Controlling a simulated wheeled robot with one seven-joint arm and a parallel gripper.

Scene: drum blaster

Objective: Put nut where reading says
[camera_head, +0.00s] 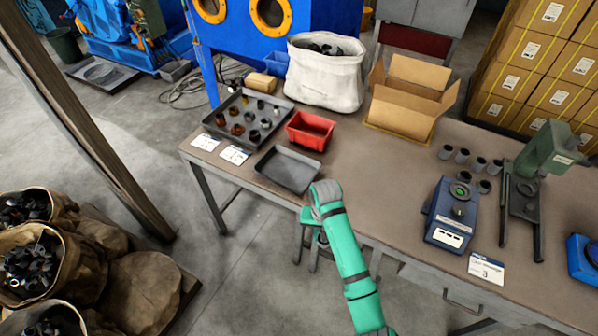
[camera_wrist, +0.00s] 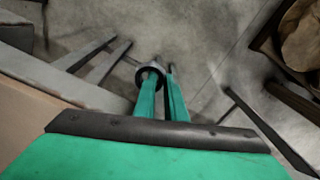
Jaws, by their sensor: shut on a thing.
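My gripper (camera_wrist: 158,82) is shut on a grey ring-shaped nut (camera_wrist: 149,68) at its fingertips, over the floor beside the table edge in the wrist view. In the head view my teal arm reaches to the table's front edge; the fingertips and nut cannot be made out there. A blue gauge (camera_head: 447,225) with a green-ringed top stands on the table at right; its reading is too small to read. An empty dark tray (camera_head: 288,169) lies near the front edge, with a red bin (camera_head: 311,130) behind it. Two white cards (camera_head: 235,154) lie at left, their print illegible.
A grey tray (camera_head: 221,129) holds several small parts. A white sack (camera_head: 325,82) and open carton (camera_head: 403,115) stand behind. Several grey cylindrical parts (camera_head: 462,156) and a green press (camera_head: 545,150) stand at right. The table's middle is clear. A card (camera_head: 487,268) lies by the gauge.

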